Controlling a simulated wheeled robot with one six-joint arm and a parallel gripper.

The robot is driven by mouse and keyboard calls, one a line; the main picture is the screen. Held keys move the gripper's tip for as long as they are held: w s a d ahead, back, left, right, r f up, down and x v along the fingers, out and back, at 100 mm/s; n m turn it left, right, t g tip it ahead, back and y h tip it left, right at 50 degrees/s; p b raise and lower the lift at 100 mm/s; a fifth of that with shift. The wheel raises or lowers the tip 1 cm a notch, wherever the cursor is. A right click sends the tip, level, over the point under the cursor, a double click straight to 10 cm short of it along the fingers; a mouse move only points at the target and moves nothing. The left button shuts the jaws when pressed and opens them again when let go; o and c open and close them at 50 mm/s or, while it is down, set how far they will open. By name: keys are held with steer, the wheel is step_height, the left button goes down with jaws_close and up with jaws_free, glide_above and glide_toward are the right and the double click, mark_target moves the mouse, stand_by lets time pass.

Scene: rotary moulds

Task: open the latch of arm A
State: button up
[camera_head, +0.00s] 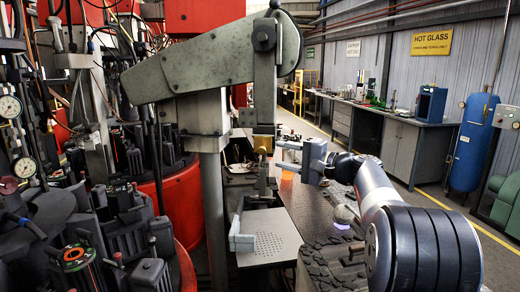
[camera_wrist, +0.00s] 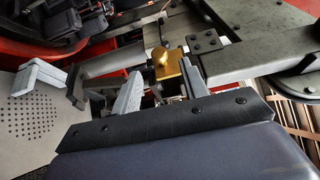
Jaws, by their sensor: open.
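A grey-green machine arm (camera_head: 210,62), which may be arm A, reaches across the head view from a grey post (camera_head: 213,200). A vertical link (camera_head: 265,90) hangs from its right end, with a brass block (camera_head: 263,143) at the bottom. In the wrist view the brass block (camera_wrist: 170,66) lies just beyond my fingertips. I cannot tell which part is the latch. My gripper (camera_head: 280,156) is just right of the brass block, pointing left at it. In the wrist view my gripper (camera_wrist: 160,80) is open, with nothing visibly held between its two pale fingers.
Below the link is a perforated plate (camera_head: 270,238) with a pale block (camera_head: 242,235) at its left edge. A dark bench (camera_head: 315,205) lies under my arm. Machinery with a red drum (camera_head: 165,205) crowds the left. The aisle at right is clear.

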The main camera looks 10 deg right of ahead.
mark_target(262, 151)
steer(key=p+x, duration=0.2)
steer(key=x, duration=0.6)
steer(key=shift+d, duration=0.1)
steer(key=shift+f, duration=0.1)
steer(key=shift+c, duration=0.2)
steer(key=c, duration=0.9)
jaws_close()
